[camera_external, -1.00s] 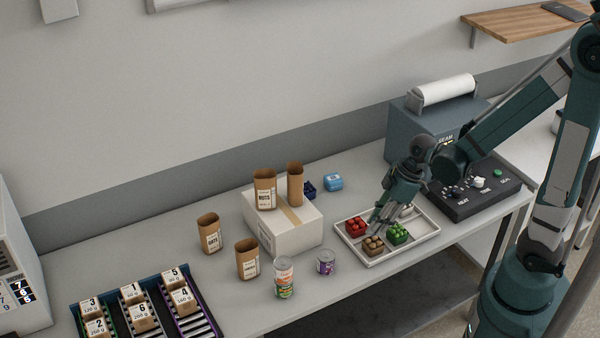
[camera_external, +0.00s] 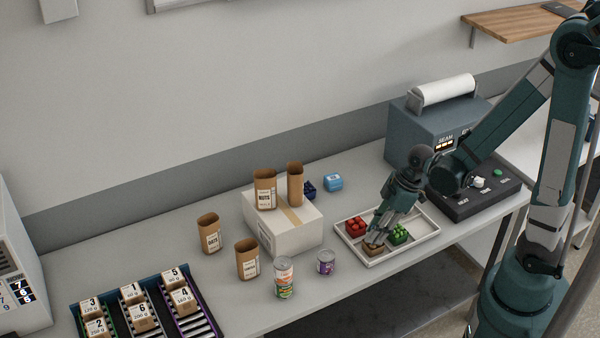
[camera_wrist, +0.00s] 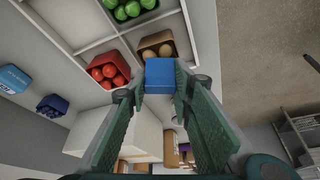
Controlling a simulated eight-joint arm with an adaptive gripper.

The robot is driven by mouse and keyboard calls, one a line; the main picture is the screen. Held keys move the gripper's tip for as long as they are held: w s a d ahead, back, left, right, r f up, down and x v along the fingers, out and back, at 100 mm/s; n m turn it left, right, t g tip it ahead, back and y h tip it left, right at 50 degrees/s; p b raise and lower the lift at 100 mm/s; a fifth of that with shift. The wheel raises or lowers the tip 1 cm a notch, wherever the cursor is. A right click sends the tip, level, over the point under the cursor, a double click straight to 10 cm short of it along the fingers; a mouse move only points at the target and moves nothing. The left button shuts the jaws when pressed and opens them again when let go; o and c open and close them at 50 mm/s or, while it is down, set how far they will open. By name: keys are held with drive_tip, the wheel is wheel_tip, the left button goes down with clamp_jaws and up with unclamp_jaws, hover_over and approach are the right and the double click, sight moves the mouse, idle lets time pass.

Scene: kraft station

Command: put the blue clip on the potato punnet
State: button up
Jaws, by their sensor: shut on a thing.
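My gripper (camera_external: 376,238) reaches down over the white tray, at the potato punnet. In the wrist view my gripper (camera_wrist: 160,88) is shut on the blue clip (camera_wrist: 160,74), a small bright blue block between the fingertips. The clip overlaps the near side of the brown potato punnet (camera_wrist: 157,46) in that view; I cannot tell whether it touches. The potato punnet (camera_external: 371,251) holds round tan potatoes and sits at the tray's near edge, partly hidden by the fingers in the external view.
The white tray (camera_external: 411,243) also holds a red punnet (camera_external: 355,226) and a green punnet (camera_external: 398,233). A blue box (camera_external: 333,181) lies behind.

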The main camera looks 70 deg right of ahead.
drive_tip(key=shift+f, duration=0.25)
drive_tip(key=o, duration=0.7)
drive_tip(key=shift+r, duration=0.3)
drive_tip(key=shift+p+v, duration=1.05)
drive_tip(key=shift+v, duration=4.85)
